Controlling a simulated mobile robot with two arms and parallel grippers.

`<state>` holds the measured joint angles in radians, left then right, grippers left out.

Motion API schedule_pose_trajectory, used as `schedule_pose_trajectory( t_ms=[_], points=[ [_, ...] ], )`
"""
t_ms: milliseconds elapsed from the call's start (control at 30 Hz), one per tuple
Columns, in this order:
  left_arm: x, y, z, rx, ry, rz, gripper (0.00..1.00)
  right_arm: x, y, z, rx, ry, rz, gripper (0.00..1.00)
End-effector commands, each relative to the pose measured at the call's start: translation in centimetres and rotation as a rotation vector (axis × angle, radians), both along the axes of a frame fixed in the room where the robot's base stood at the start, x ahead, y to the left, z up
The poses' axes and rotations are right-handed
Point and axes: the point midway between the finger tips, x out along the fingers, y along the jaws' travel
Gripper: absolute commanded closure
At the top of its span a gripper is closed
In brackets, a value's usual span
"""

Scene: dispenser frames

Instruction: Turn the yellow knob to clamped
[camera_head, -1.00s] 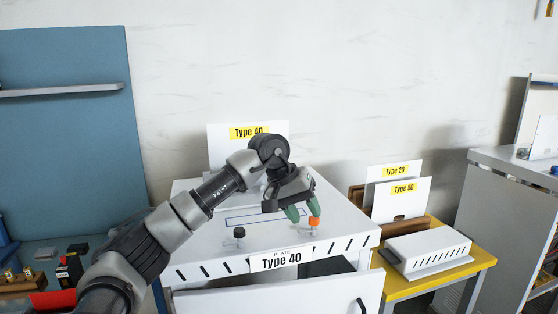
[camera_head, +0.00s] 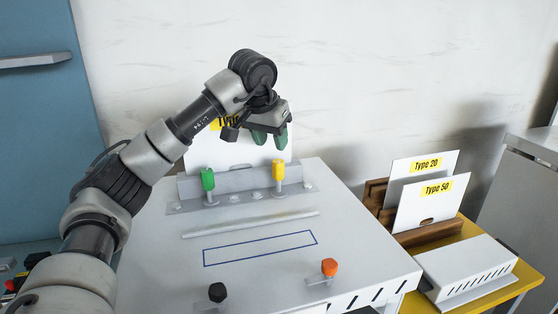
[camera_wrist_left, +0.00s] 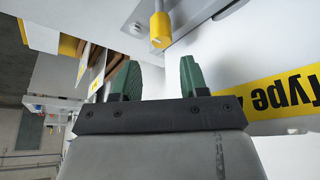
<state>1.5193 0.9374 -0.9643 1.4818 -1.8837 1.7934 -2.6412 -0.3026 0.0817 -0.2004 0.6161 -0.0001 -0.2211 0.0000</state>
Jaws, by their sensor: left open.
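The yellow knob (camera_head: 278,170) stands upright at the right end of a grey clamp bar (camera_head: 240,180) at the back of the white table. In the left wrist view the yellow knob (camera_wrist_left: 160,29) shows beyond the fingertips, near the top. My left gripper (camera_head: 270,138) is open and empty, above and slightly left of the yellow knob, apart from it. Its two green fingers (camera_wrist_left: 158,78) are spread in the left wrist view. A green knob (camera_head: 208,179) stands at the bar's left end. My right gripper is not in view.
A white plate with a Type label (camera_head: 245,152) stands behind the bar. A black knob (camera_head: 217,292) and an orange knob (camera_head: 329,266) are at the table's front. The white tabletop (camera_head: 150,255) is mostly clear. A wooden rack with Type 20 (camera_head: 426,164) and Type 50 plates (camera_head: 432,200) is at right.

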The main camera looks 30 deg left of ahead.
Motion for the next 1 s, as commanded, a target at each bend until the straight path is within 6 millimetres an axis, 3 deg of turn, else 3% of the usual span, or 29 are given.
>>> schedule_pose_trajectory(
  t_ms=[100,200,500,867,1000],
  points=[
    [0.8,0.1,-2.0,-0.001,0.006,0.001,0.56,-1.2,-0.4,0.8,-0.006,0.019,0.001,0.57],
    [1.5,0.2,-3.8,-0.001,0.005,0.001,0.56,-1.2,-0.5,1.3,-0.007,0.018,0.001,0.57],
    [3.2,0.2,-7.8,-0.003,0.003,0.0,0.56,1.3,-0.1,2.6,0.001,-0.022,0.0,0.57],
    [3.5,0.3,-8.6,-0.002,0.0,0.0,0.56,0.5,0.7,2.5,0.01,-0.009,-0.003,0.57],
    [3.5,0.3,-8.5,-0.002,0.0,0.0,0.73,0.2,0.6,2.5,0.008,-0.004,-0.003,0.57]
  ],
)
